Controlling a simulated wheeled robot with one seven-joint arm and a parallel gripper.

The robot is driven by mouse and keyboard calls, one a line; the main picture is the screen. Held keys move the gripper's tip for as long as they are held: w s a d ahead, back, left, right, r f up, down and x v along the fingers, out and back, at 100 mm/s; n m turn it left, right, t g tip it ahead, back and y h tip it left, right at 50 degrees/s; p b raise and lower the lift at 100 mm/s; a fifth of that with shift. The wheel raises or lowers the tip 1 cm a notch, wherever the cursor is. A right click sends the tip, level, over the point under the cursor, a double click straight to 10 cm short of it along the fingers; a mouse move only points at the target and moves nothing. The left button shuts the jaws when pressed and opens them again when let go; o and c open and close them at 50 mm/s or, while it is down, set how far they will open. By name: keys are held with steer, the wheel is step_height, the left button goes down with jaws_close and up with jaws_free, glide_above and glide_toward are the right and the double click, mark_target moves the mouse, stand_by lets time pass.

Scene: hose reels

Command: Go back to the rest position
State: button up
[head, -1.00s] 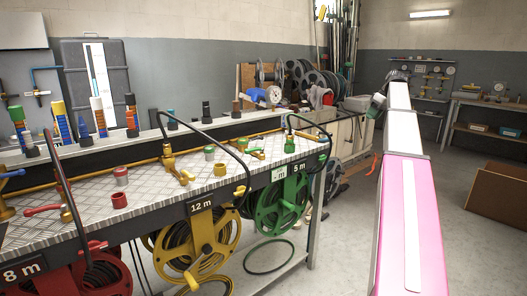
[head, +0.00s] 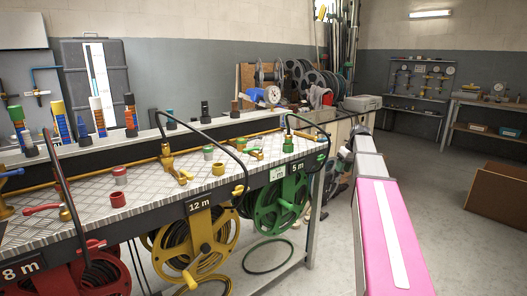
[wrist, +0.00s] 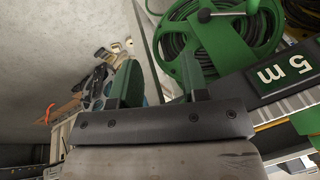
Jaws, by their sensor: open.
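My gripper (wrist: 162,82) shows in the wrist view with its two green fingers apart and nothing between them. The green reel (wrist: 222,45) with its dark hose is just beyond the fingers, at the upper right. I cannot tell whether the right finger touches it. The "5 m" label (wrist: 284,73) appears upside down beside it. In the head view, my pink and white arm reaches forward at the right, and its far end is low beside the bench end. The gripper is hard to make out there. The green reel (head: 279,207) hangs under the bench's right end.
The metal-topped bench (head: 145,190) carries brass valves and coloured couplings. A yellow reel (head: 196,244) and a red reel (head: 103,275) hang below it. A cardboard box (head: 499,195) stands at the far right. The grey floor (head: 440,225) between is clear.

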steer(key=s+a+f+m+h, duration=0.1)
steer(key=s+a+f, duration=0.4)
steer(key=s+f, duration=0.4)
steer(key=s+a+f+m+h, duration=0.1)
steer(key=s+a+f, duration=0.5)
steer(key=s+f, duration=0.2)
steer(key=s+a+f+m+g+h, duration=0.1)
steer(key=s+a+f+m, duration=0.1)
steer(key=s+a+f, duration=0.4)
steer(key=s+f, duration=0.3)
steer(key=s, duration=0.1)
steer(key=shift+s+a+f, duration=0.15)
steer(key=shift+s+f, duration=0.1)
steer(key=shift+f, duration=0.1)
